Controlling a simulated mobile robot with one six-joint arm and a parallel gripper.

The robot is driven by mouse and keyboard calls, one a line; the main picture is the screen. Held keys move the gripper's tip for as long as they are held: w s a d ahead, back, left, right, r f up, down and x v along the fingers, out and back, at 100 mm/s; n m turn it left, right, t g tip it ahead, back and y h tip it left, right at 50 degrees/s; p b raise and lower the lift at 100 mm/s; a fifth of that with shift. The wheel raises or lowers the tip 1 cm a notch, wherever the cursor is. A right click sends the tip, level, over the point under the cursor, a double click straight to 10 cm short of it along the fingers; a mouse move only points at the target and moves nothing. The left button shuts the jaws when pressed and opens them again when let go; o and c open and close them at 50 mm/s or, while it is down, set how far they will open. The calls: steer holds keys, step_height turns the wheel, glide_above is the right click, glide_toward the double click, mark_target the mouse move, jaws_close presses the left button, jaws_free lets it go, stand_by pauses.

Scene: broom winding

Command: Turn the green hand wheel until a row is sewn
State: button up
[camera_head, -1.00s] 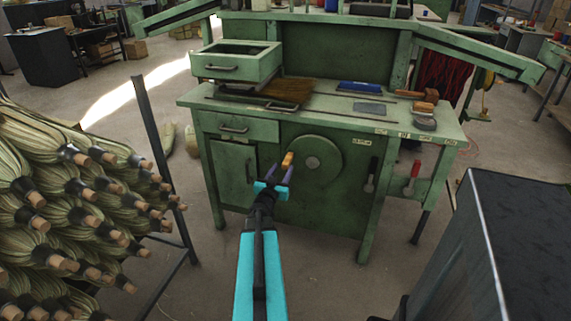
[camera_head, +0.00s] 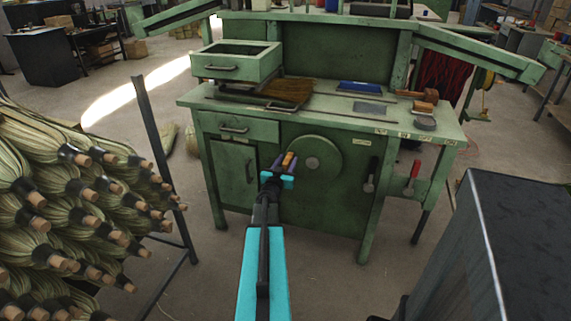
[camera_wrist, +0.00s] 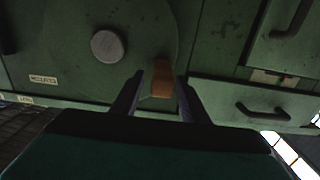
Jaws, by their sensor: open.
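The round green hand wheel (camera_head: 326,176) is on the front of the green workbench, with a grey hub at its centre. Its orange-brown handle (camera_head: 288,159) sticks out at the wheel's left side. My gripper (camera_head: 285,163) is open at the handle, with its dark fingers pointing towards the wheel. In the wrist view the handle (camera_wrist: 162,78) shows between the open fingers of my gripper (camera_wrist: 158,92), closer to the right finger. I cannot tell whether they touch. The wheel also shows in the wrist view (camera_wrist: 62,60). No sewn row can be made out.
Several bundled brooms (camera_head: 60,170) fill a rack at the left. A dark metal box (camera_head: 510,240) stands at the right front. The floor before the bench is clear.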

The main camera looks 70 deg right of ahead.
jaws_close()
steer(key=shift+a+f, duration=0.15)
steer(key=shift+a, duration=0.3)
steer(key=shift+d+r, duration=0.25)
steer(key=shift+d, duration=0.05)
steer(key=shift+s+d+f, duration=0.1)
steer(key=shift+d, duration=0.1)
steer(key=shift+p, duration=0.3)
steer(key=shift+f+n, duration=0.1)
steer(key=shift+n, duration=0.2)
